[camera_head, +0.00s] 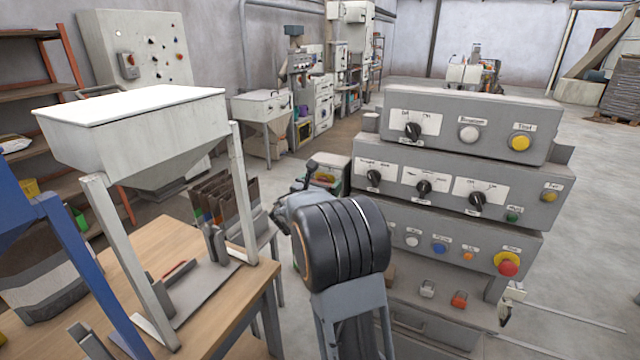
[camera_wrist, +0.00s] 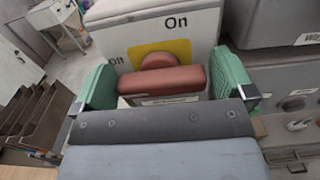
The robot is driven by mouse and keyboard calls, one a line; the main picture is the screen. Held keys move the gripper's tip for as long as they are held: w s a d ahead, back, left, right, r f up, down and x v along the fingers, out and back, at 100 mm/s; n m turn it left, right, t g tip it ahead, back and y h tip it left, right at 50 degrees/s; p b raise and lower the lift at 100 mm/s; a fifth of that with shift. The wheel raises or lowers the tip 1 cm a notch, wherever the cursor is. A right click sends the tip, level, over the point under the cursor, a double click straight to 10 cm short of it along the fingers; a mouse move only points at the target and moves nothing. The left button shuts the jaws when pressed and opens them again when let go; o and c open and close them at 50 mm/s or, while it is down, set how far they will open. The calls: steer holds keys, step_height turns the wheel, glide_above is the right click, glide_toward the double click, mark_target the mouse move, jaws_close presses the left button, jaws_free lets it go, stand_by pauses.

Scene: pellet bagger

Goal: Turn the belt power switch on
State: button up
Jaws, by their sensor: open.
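The belt power switch (camera_wrist: 165,82) fills the middle of the wrist view. It has a red bar handle lying level across the picture and a round red hub behind it. A yellow plate (camera_wrist: 190,47) is on the pale box (camera_wrist: 200,20) behind it, with "On" printed at the top and "Off" at the left. In the head view the pale box (camera_head: 332,163) shows behind my arm, which hides most of the switch.
A stack of grey control panels (camera_head: 455,165) with knobs and buttons stands right of the switch box. A wooden table (camera_head: 120,260) with a white hopper (camera_head: 150,120) is at the left. A brown sorting rack (camera_wrist: 30,125) shows left in the wrist view. Open floor lies at the right.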

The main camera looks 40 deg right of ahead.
steer(key=shift+d, duration=0.1)
steer(key=shift+c, duration=0.3)
steer(key=c, duration=0.6)
steer(key=shift+f, duration=0.1)
